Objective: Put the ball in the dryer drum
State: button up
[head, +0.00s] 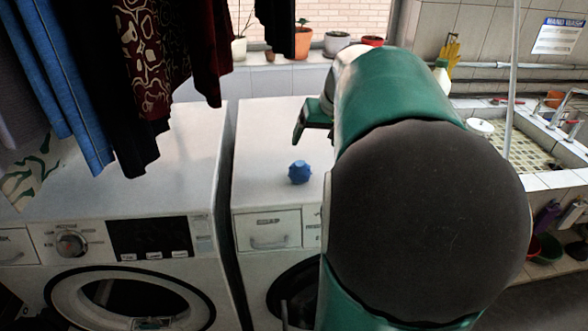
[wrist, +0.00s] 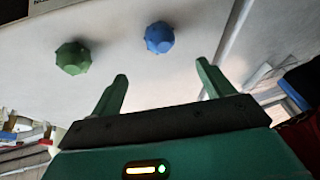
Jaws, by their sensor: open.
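A blue knobbly ball (head: 299,172) rests on the white top of the right-hand machine. It also shows in the wrist view (wrist: 159,37), just beyond my gripper's fingers. A green knobbly ball (wrist: 73,57) lies to its left in the wrist view; I do not see it in the head view. My gripper (wrist: 162,74) is open and empty, with both balls outside its fingers. In the head view one green finger (head: 312,122) shows above and behind the blue ball. The right machine's round door (head: 292,291) is partly hidden by my arm. The left machine's round door (head: 136,299) shows dark glass.
Clothes (head: 130,70) hang over the left machine's top (head: 165,180). A narrow gap separates the two machines. Potted plants (head: 302,40) stand on the back ledge. A tiled sink (head: 525,145) is at the right. My arm blocks much of the centre right.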

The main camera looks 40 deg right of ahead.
aim_at(304, 167)
jog(key=x, duration=0.8)
jog(key=shift+s+f, duration=0.15)
jog(key=shift+a+f, duration=0.1)
jog(key=shift+f, duration=0.4)
jog(key=x, duration=0.3)
jog(key=shift+a+f, duration=0.15)
jog(key=shift+f, duration=0.15)
jog(key=shift+w+f, duration=0.3)
jog(key=shift+w, duration=0.1)
jog(key=shift+s, duration=0.15)
jog(key=shift+c, duration=0.9)
jog(key=c, duration=1)
jog(key=shift+r, duration=0.1)
